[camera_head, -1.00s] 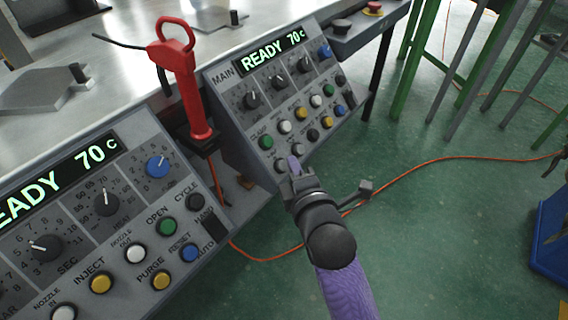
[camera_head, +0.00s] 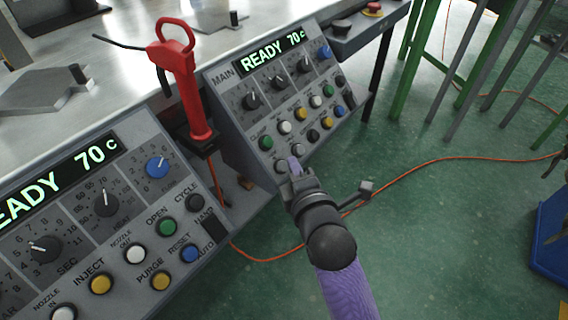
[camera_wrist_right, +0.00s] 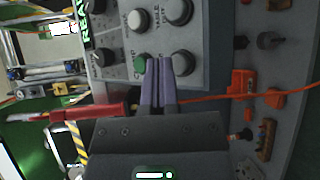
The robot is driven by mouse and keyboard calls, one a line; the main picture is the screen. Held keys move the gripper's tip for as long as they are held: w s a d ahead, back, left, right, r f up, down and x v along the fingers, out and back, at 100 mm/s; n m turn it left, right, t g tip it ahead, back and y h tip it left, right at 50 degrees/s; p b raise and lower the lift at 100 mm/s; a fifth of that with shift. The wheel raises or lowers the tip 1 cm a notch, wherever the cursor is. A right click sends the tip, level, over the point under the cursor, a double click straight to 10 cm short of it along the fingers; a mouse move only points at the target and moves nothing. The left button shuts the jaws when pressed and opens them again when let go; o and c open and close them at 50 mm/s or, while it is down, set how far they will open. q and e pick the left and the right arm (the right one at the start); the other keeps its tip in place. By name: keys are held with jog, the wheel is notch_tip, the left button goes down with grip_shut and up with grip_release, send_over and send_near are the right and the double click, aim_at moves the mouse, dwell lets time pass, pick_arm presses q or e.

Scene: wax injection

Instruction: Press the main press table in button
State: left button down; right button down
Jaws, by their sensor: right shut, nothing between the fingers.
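The main press panel (camera_head: 236,120) shows READY 70 C on its display, with rows of knobs and round buttons. My right gripper (camera_head: 294,163), purple-fingered and shut with nothing in it, is at the panel's lower left. In the right wrist view, the shut fingers (camera_wrist_right: 159,62) lie between a green button (camera_wrist_right: 139,65) and a grey button (camera_wrist_right: 182,64). A label there seems to read TABLE, its second word unclear, beside another grey button (camera_wrist_right: 177,12). My left gripper is not in view.
A second panel (camera_head: 128,215) with its own buttons stands at the left. A red handle (camera_head: 185,80) rises between the panels. A metal table (camera_head: 120,60) lies behind. An orange cable (camera_head: 400,180) crosses the open green floor at right.

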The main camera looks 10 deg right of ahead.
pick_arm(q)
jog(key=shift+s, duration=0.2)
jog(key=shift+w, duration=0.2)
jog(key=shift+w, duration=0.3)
pick_arm(e)
jog(key=shift+w+a+f, duration=0.2)
jog(key=shift+w+f, duration=0.05)
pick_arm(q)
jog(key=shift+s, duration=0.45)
pick_arm(e)
jog(key=shift+w+f, duration=0.1)
